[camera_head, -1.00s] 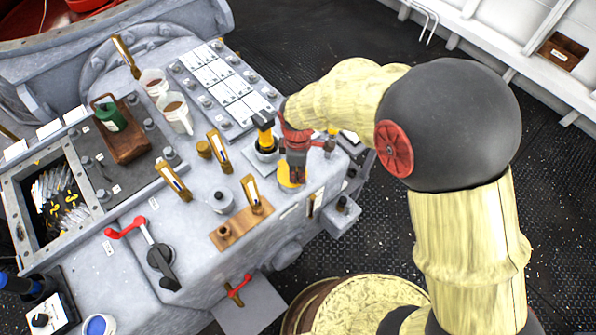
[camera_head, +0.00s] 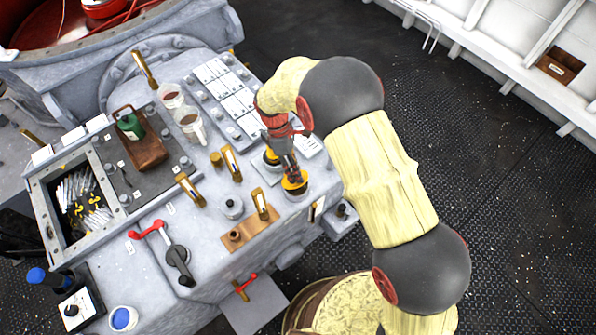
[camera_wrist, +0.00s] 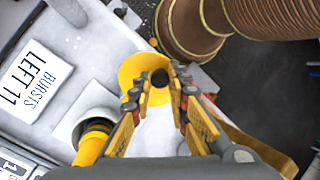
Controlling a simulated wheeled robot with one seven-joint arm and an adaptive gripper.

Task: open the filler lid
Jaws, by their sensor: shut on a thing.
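A yellow round lid (camera_wrist: 135,69) with a black knob (camera_wrist: 160,78) shows in the wrist view, at the edge of the pale grey console. I take it for the filler lid. In the head view the yellow lid (camera_head: 294,188) shows below my gripper (camera_head: 290,170), near the console's right front corner. My gripper (camera_wrist: 164,82) points down at it, its two yellow-padded fingers closed around the black knob. The fingers hide part of the lid, and I cannot tell how far it is tilted.
A yellow post in a square base (camera_wrist: 92,140) stands close beside the lid, by a "BURSTS LEFT 11" plate (camera_wrist: 38,80). Brass-framed uprights (camera_head: 262,204), glass jugs (camera_head: 188,122) and a red-handled crank (camera_head: 150,232) stand on the console. Dark deck lies open to the right.

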